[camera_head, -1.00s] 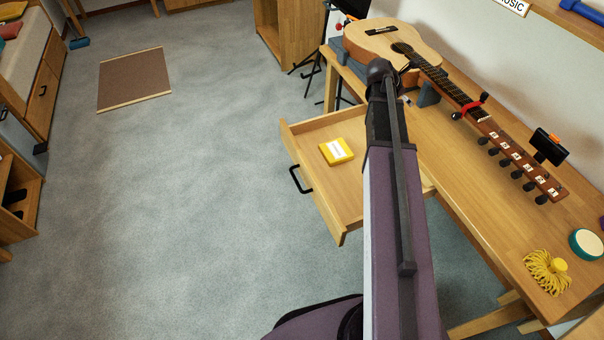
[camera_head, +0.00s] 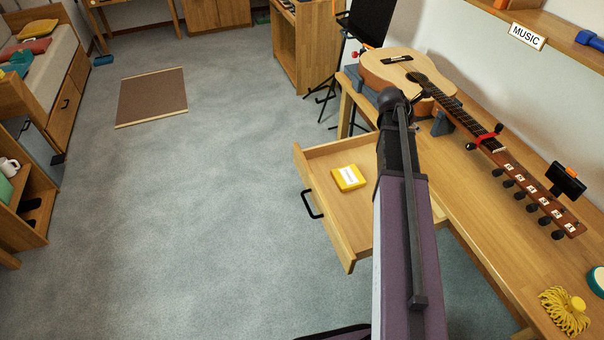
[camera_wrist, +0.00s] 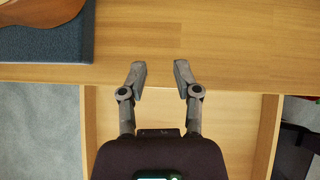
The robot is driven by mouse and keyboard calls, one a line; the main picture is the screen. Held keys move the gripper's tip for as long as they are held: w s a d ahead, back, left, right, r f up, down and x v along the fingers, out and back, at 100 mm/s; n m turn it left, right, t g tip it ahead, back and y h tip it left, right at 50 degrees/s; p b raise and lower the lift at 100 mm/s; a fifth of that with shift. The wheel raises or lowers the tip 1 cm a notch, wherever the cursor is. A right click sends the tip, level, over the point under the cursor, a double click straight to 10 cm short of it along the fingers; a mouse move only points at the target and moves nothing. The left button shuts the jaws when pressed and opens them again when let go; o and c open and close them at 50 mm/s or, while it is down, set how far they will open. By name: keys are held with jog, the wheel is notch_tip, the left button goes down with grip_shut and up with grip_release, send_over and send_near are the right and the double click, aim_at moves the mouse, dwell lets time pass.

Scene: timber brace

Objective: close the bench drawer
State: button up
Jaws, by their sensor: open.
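The bench drawer (camera_head: 333,200) is pulled out from the wooden bench (camera_head: 467,205) in the head view. It has a black handle (camera_head: 312,204) on its front, and a yellow box (camera_head: 348,177) with a white label lies inside. In the wrist view my gripper (camera_wrist: 160,77) is open and empty, its fingertips over the bench edge. The open drawer (camera_wrist: 190,110) lies below it there. In the head view my arm hides part of the drawer's right side, and my fingers cannot be made out.
A guitar (camera_head: 410,75) lies on blue-grey supports on the bench, its neck running right. A yellow tassel-like item (camera_head: 566,311) sits near the bench's front right. A dark music stand (camera_head: 366,25) stands behind. The carpet (camera_head: 190,220) left of the drawer is clear.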

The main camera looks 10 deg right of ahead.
jog(key=w+a, duration=0.1)
jog(key=a, duration=0.2)
jog(key=w+a+f+b, duration=0.1)
jog(key=w+a, duration=0.1)
jog(key=a, duration=0.1)
jog(key=w+a+f, duration=0.1)
jog(key=w+a, duration=0.1)
jog(key=a, duration=0.2)
jog(key=shift+w+f+b, duration=0.1)
jog(key=shift+b, duration=0.25)
grip_shut()
jog(key=w+a+f+b, duration=0.1)
jog(key=a+f+b, duration=0.1)
jog(key=a, duration=1.8)
jog(key=w+a+f+b, duration=0.2)
jog(key=a+b, duration=0.1)
jog(key=a, duration=1.7)
jog(key=shift+w+a+f+m+g, duration=0.2)
jog(key=shift+f+m+g, duration=0.1)
jog(key=shift+f+m, duration=0.1)
